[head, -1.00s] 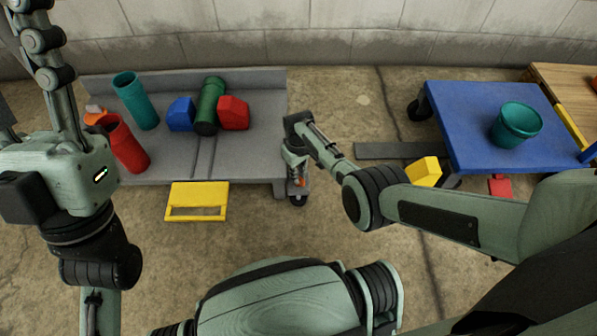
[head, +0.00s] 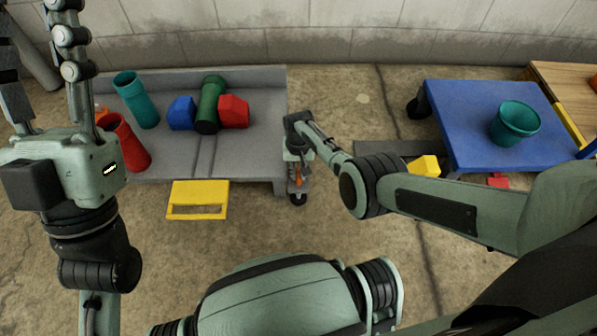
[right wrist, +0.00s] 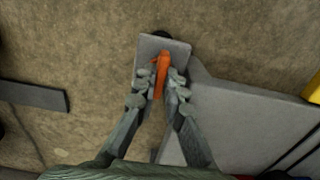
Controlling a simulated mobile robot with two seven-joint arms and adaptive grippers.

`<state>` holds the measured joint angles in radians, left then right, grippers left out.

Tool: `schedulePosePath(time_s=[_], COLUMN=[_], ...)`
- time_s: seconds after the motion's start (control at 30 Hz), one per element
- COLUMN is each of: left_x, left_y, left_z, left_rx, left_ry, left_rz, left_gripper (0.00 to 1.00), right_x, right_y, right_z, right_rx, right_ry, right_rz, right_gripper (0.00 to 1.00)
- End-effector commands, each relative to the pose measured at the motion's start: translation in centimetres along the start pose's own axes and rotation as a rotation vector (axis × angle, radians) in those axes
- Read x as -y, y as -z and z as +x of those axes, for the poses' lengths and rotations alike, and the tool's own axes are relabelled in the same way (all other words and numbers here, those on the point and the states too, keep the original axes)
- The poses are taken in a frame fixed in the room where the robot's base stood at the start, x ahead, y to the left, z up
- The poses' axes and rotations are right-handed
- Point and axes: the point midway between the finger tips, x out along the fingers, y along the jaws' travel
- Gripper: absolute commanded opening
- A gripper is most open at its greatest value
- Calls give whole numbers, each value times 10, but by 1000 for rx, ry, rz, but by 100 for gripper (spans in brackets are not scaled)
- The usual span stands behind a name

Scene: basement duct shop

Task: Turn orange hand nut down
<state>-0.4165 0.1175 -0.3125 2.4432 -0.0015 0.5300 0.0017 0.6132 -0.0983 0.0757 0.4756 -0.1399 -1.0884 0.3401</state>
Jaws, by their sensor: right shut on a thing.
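The orange hand nut (right wrist: 160,74) is a bar-shaped handle on a grey plate at the corner of the low grey platform. It also shows as a small orange piece in the head view (head: 298,172). My right gripper (right wrist: 158,84) is shut on the nut, one finger on each side of it. In the head view my right gripper (head: 297,176) points down at the platform's right front corner, above a black caster. My left gripper (head: 42,65) is raised at the left, its fingers apart and empty; its tips are partly cut off by the frame.
The grey platform (head: 250,155) carries red, teal, blue and green duct pieces. A yellow frame piece (head: 197,187) is at its front edge. A blue cart (head: 465,135) with a teal bucket (head: 515,122) stands right. A yellow block (head: 424,165) lies behind my right arm.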

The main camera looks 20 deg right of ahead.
Motion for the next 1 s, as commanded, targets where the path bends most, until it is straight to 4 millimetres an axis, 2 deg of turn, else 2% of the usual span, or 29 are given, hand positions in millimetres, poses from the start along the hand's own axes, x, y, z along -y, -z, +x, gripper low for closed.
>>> schedulePosePath(time_s=[0.47, 0.5, 0.67, 1.0], left_x=[0, -1, -1, -1], left_y=[0, 0, 0, 0], left_z=[0, 0, 0, 0], left_rx=[0, 0, 0, -2], left_ry=[-2, -2, -4, -4], left_rz=[-1, -1, -1, -2], left_gripper=[40, 40, 40, 40], right_x=[-1, -1, -1, 0], right_y=[-2, -2, -1, 0], right_z=[1, 1, 1, -1], right_rx=[3, 4, 2, 0], right_ry=[-1, -1, -1, 0], right_rz=[17, 17, 16, 15], right_gripper=[0, 11, 31, 31])
